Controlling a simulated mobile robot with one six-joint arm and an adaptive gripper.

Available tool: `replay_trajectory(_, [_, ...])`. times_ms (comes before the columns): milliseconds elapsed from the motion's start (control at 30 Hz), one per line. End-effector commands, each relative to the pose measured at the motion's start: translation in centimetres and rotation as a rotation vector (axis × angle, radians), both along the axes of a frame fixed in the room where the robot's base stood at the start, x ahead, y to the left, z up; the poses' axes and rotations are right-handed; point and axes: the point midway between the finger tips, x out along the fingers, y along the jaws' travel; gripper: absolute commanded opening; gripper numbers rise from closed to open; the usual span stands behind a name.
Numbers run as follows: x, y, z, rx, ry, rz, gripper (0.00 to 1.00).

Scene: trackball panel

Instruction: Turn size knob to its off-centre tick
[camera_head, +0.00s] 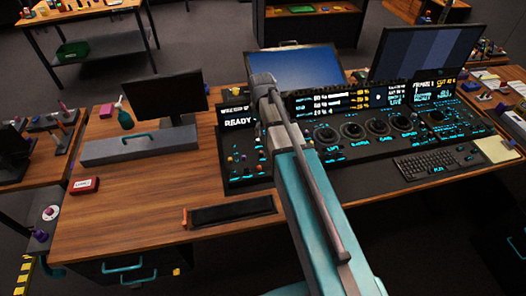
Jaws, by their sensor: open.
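The dark control panel (370,148) stands on the wooden desk, with cyan lettering and several round controls. Four-like large dials sit in a row, among them one at the left (325,134) and one at the right (401,121). Smaller knobs sit on the left section (236,166) and the right section (436,116). The labels are too small to read surely, so I cannot tell which is the size knob or where it points. My teal and grey arm reaches over the panel's left part and hides some of it. My gripper does not show; its fingers are hidden or out of view.
A keyboard (437,162) lies in front of the panel's right side. A dark tray (232,212) lies at the front edge, and a red box (84,186) at the left. The left front desktop is mostly clear.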

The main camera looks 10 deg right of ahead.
Motion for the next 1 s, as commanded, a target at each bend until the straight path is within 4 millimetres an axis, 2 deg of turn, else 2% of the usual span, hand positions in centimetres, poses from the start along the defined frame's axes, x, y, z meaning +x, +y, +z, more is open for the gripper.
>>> replay_trajectory(367, [0.0,0.1,-1.5,0.000,0.000,0.000,0.66])
replay_trajectory(1000, [0.0,0.1,-6.3,0.000,0.000,0.001,0.66])
